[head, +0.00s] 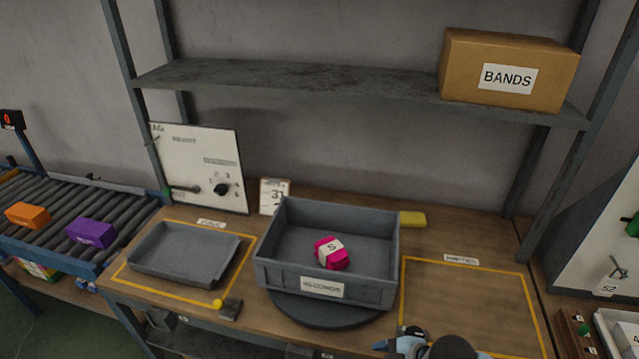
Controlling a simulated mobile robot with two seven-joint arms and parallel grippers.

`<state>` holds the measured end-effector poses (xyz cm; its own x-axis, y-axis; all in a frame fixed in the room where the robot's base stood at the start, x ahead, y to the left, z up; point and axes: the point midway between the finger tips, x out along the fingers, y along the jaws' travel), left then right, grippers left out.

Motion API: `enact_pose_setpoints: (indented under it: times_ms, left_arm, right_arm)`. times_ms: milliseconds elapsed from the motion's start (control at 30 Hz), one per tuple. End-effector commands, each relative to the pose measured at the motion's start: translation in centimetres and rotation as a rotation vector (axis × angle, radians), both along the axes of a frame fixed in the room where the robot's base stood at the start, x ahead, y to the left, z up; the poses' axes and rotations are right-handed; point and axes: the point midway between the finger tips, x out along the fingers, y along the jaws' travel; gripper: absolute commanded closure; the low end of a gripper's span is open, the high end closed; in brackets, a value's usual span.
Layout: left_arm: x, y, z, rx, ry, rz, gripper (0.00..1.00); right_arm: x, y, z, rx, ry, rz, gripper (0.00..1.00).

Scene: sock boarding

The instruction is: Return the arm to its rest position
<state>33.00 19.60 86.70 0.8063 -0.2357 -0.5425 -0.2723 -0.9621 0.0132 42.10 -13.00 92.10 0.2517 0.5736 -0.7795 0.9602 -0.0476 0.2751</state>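Part of one of my arms, light blue and black, shows at the bottom edge, right of centre, by the front of the table. No fingers can be made out on it, and most of the arm is cut off by the frame. My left gripper is not in view. A grey bin labelled SECONDS (376,291) stands on a dark round turntable (325,312) in the middle of the table. A pink wrapped bundle marked S (333,260) lies inside the bin, with no gripper touching it.
A shallow grey tray (185,273) sits in a yellow outline at left; the yellow-outlined area (470,305) at right looks empty. A conveyor (75,215) carries orange (28,215) and purple (91,233) bundles. A BANDS box (508,70) sits on the shelf (300,80) above.

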Motion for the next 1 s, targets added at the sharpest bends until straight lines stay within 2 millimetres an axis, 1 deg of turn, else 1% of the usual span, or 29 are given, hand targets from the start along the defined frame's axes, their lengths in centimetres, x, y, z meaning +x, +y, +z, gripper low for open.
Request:
enact_pose_setpoints:
  times_ms: [33, 100, 167, 200, 267, 300, 433, 500, 633, 733, 1000]
  left_arm:
    - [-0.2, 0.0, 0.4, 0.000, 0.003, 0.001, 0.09]
    - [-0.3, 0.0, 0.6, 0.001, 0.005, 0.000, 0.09]
    - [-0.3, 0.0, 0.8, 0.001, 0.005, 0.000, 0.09]
    - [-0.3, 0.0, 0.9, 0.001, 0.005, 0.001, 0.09]
    - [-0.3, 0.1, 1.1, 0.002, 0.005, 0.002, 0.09]
    - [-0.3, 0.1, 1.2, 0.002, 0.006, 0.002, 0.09]
    - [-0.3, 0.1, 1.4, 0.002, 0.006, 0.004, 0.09]
    - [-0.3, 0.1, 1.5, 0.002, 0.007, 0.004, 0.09]
    - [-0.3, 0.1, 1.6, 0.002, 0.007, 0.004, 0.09]
    - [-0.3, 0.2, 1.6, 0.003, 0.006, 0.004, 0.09]
    - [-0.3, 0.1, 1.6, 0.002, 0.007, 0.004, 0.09]
  right_arm:
    - [-0.8, 0.8, -0.3, 0.063, 0.012, -0.121, 0.24]
    - [-1.3, 0.9, -0.7, 0.144, 0.016, -0.303, 0.24]
    - [-1.9, 0.6, -1.1, 0.212, 0.019, -0.456, 0.24]
    - [-2.4, 0.1, -1.4, 0.256, 0.022, -0.558, 0.24]
    - [-3.4, -0.9, -1.8, 0.315, 0.024, -0.702, 0.24]
    - [-4.2, -1.6, -2.1, 0.349, 0.025, -0.789, 0.24]
    - [-6.8, -4.2, -3.0, 0.433, 0.016, -1.013, 0.24]
    - [-8.0, -5.3, -3.4, 0.461, 0.012, -1.091, 0.24]
    - [-9.3, -6.5, -3.7, 0.488, 0.002, -1.166, 0.24]
    - [-9.5, -6.8, -3.7, 0.496, -0.003, -1.181, 0.24]
    - [-9.5, -6.8, -3.7, 0.495, -0.001, -1.179, 0.24]
